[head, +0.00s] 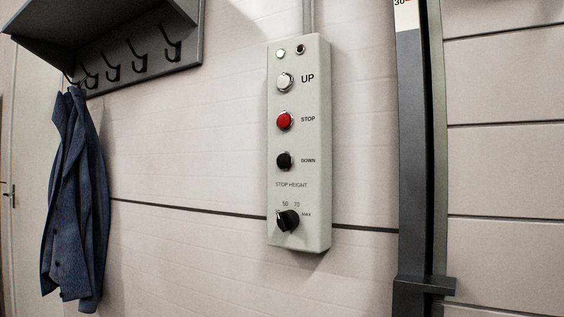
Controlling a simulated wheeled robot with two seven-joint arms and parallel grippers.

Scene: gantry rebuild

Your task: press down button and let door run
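A light grey control box (299,145) hangs on the wall in the middle of the head view. It carries a white UP button (285,82), a red STOP button (285,120) and a black DOWN button (284,161), one below the other. A black STOP HEIGHT knob (287,221) sits at the bottom. Neither gripper is in view.
A dark vertical rail (412,160) with a bracket (425,286) at its lower end stands between the box and the door. A hook rack (140,45) with a blue jacket (75,200) hangs at the left. The wall around the box is clear.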

